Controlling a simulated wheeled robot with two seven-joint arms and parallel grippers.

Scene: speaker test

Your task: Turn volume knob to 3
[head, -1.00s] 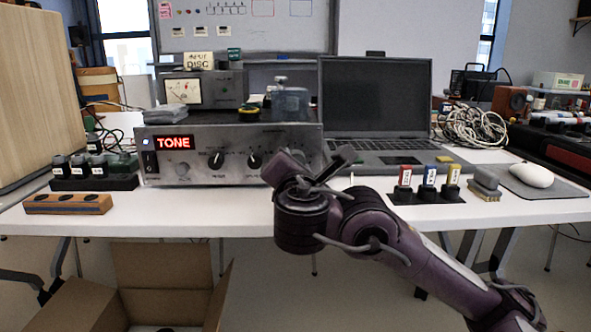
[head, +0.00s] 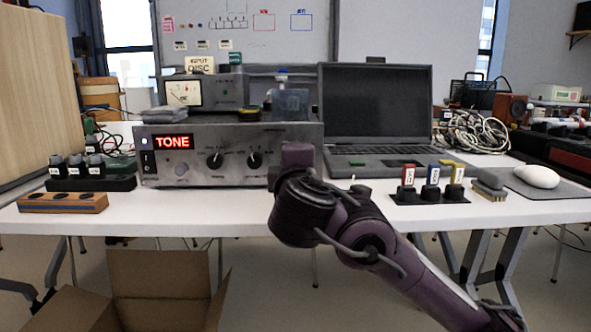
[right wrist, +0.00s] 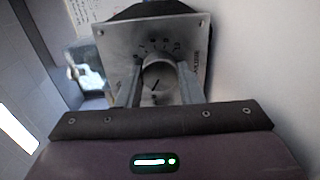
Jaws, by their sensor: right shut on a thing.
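The silver amplifier (head: 235,140) stands on the table with a red lit display reading TONE. Two black knobs show on its front, the left one (head: 215,160) and the right one (head: 254,160). My right arm hides the right end of its front panel, and the right fingers are hidden in the head view. In the right wrist view, the two fingers of my right gripper (right wrist: 160,71) are shut on a round metal volume knob (right wrist: 157,85), one on each side. A dark line marks the knob face; the dial numbers around it are too small to read surely. My left gripper is out of view.
An open laptop (head: 375,105) stands right of the amplifier. Red, blue and yellow labelled pieces sit in a black holder (head: 430,195) near my right forearm. A black rack (head: 90,184) and a wooden block (head: 62,203) are at left. A cardboard box (head: 160,285) is below.

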